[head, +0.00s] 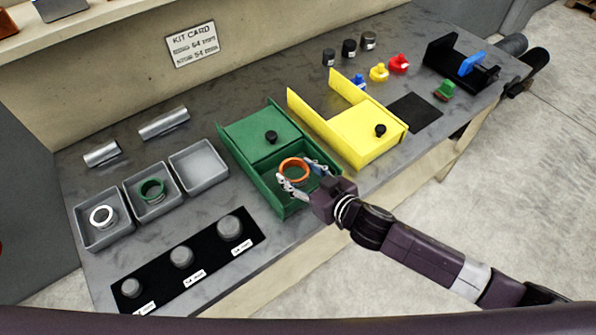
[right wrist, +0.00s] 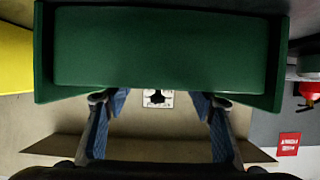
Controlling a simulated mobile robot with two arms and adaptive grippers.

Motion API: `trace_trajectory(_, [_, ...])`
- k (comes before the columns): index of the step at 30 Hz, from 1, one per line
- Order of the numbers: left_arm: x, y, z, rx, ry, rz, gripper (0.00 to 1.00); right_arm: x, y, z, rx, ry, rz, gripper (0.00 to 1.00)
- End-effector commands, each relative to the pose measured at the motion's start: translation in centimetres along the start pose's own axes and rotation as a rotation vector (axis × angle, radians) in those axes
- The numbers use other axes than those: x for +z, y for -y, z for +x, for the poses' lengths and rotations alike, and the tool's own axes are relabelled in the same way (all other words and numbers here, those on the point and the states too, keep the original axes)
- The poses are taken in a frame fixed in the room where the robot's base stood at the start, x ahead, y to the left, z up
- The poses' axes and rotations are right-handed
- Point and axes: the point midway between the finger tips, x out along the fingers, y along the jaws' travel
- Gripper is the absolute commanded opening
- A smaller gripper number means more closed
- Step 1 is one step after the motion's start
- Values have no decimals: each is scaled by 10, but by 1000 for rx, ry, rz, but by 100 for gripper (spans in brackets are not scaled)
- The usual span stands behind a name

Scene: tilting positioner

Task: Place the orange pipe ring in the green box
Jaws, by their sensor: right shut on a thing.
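The orange pipe ring (head: 281,169) is held between the fingers of my right gripper (head: 295,173), over the open front part of the green box (head: 244,172). I cannot tell whether the ring touches the box floor. The box's rear part is covered by a green panel with a black knob (head: 271,137). In the right wrist view, the green box (right wrist: 160,45) fills the top and my right gripper's fingers (right wrist: 160,100) stand apart below it; the ring is hidden there. My left gripper is not in view.
A yellow box (head: 365,135) stands right of the green one. Three grey trays (head: 200,166) are at the left; one holds a green ring (head: 152,189), another a pale ring (head: 101,216). A black strip with grey knobs (head: 181,256) lies near the front edge.

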Motion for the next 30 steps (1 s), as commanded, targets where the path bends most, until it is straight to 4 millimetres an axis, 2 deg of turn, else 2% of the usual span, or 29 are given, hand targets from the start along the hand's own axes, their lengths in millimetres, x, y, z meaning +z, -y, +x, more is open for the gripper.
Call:
trace_trajectory(10, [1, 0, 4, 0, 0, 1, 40, 5, 0, 3, 0, -3, 0, 16])
trace_trajectory(11, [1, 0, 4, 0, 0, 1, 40, 7, 0, 3, 1, -1, 0, 55])
trace_trajectory(15, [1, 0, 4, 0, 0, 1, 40, 6, 0, 3, 1, -1, 0, 69])
trace_trajectory(25, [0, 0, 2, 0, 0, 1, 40, 3, 0, 2, 0, -1, 0, 69])
trace_trajectory(28, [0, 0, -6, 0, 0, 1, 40, -8, 0, -3, -1, -2, -2, 69])
trace_trajectory(30, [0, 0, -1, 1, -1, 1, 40, -2, 0, -10, -1, 1, 1, 69])
